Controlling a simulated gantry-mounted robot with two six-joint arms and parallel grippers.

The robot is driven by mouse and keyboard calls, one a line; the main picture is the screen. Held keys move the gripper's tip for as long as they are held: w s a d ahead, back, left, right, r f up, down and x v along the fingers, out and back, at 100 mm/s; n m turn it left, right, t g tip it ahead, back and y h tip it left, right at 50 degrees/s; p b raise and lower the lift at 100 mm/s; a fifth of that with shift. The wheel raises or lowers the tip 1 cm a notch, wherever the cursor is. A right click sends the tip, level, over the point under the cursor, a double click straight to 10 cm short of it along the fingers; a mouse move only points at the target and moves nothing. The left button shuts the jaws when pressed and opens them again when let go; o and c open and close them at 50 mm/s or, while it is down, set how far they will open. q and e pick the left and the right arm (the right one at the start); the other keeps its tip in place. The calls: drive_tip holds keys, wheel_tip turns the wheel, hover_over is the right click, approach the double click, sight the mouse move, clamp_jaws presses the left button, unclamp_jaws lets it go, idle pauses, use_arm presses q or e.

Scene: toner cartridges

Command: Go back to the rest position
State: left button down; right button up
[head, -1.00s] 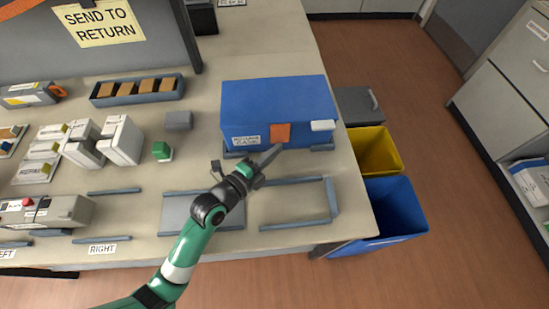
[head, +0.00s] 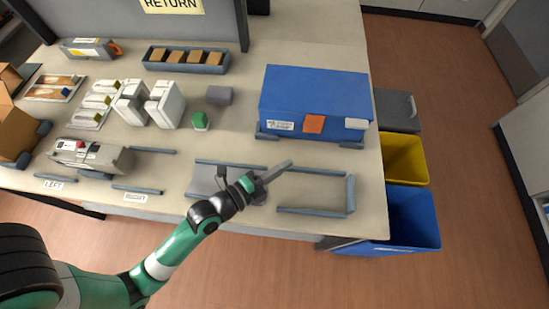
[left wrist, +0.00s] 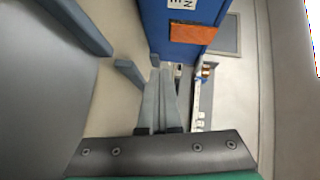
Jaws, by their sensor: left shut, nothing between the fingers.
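My left gripper (head: 275,172) is over the front right part of the table, above the grey rails of an empty bay, in front of the blue box (head: 312,95). Its fingers are together with nothing between them. In the left wrist view the shut fingers (left wrist: 160,95) point toward the blue box (left wrist: 180,55) with its orange patch, apart from it as far as I can tell. My right gripper is in neither view.
Grey rails (head: 315,211) frame the bay. Yellow (head: 403,158) and blue bins (head: 412,220) stand beyond the table's right edge.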

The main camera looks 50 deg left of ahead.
use_arm(q)
drive_tip(key=s, duration=0.3)
drive_tip(key=shift+d, duration=0.1)
